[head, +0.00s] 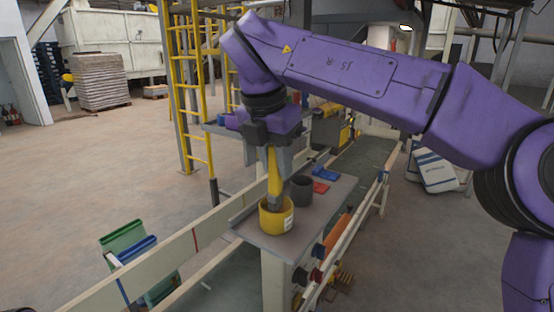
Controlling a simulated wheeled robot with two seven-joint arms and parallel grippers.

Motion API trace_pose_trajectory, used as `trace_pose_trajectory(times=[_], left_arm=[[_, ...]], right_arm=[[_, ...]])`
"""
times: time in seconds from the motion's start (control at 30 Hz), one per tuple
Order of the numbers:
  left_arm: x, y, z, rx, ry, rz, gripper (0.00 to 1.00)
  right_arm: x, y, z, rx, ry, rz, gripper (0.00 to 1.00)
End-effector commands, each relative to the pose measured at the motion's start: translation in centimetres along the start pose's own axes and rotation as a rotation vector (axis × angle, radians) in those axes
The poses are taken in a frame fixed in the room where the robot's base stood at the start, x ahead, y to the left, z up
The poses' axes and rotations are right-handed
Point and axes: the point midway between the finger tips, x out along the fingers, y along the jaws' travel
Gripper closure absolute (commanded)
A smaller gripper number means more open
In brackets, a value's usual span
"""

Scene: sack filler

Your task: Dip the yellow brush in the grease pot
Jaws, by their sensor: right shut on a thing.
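My right gripper (268,156) points down over a small grey table and is shut on the yellow brush (274,178). The brush hangs roughly upright, yellow handle up. Its darker lower end reaches into the mouth of a yellow pot (277,220) with a white label. The brush tip is hidden by the pot's rim, so I cannot tell how deep it is. A dark grey pot (302,191) stands just behind and to the right of the yellow one. I cannot tell from markings which pot holds grease. My left gripper is out of view.
The grey table top (318,214) also bears a red item (321,187) and a blue item (325,173) at the back. A pale rail (170,255) runs along its left. Green and blue holders (125,240) stand lower left. A yellow ladder (190,100) rises behind.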

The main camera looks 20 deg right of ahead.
Motion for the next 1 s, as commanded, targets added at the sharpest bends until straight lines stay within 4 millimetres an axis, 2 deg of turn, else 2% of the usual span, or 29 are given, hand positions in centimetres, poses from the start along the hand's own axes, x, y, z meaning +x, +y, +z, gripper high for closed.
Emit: trace_pose_trajectory(times=[1.0], left_arm=[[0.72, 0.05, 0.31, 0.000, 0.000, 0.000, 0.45]], right_arm=[[0.73, 0.01, -0.26, -0.001, 0.000, 0.000, 1.00]])
